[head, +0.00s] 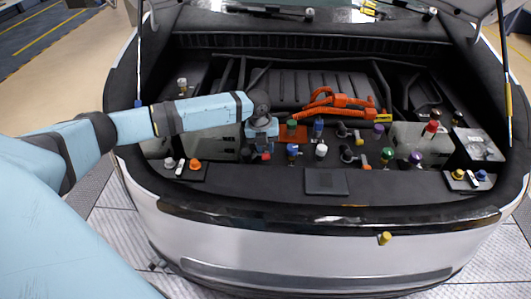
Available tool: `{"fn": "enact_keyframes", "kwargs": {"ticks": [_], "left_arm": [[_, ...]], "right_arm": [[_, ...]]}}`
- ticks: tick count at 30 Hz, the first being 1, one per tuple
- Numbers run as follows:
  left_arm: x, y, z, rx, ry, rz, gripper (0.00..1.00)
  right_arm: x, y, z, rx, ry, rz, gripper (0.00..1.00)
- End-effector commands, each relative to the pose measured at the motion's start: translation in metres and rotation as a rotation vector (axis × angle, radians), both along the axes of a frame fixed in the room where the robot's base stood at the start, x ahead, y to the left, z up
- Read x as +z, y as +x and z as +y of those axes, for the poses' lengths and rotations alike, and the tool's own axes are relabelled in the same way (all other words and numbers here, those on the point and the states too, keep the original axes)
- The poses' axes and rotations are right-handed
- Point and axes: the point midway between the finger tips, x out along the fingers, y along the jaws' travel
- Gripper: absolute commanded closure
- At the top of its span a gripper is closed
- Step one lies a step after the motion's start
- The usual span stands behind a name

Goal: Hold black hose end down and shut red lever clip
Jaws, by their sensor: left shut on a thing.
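My left gripper (262,146) reaches down into the open front bay, left of centre. It is shut on what looks like the black hose end (248,156); its fingers hide most of that fitting. A small red piece, likely the red lever clip (266,156), shows just below and right of the fingers. It is too small to tell whether the clip is open or shut. My right gripper is not in view.
Orange cables (338,102) lie behind and right. Other dark fittings with orange clips (358,136) and several coloured caps, such as a blue one (292,150), stand close on the right. A dark flat plate (326,181) lies in front. The raised hood edges the bay.

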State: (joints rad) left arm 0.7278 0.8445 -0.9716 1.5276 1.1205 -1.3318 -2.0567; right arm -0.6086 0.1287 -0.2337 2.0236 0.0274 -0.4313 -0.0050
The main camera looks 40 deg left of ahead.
Motion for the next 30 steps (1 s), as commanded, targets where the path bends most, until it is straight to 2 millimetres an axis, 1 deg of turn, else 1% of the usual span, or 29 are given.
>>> {"fn": "enact_keyframes", "kwargs": {"ticks": [1,3,13,21,30], "left_arm": [[0.005,0.002,-0.005,-0.004,-0.01,-0.003,0.96],[0.005,0.002,-0.005,-0.004,-0.011,-0.004,1.0],[0.007,0.004,-0.006,-0.005,-0.013,-0.006,1.0],[0.015,0.01,0.0,-0.005,-0.009,-0.004,1.0],[0.013,0.01,0.004,-0.002,-0.004,-0.001,1.0]], "right_arm": [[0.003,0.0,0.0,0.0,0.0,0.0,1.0],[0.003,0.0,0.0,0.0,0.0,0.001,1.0],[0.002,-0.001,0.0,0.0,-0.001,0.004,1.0],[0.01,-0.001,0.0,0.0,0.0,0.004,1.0],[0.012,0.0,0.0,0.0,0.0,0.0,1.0]]}}
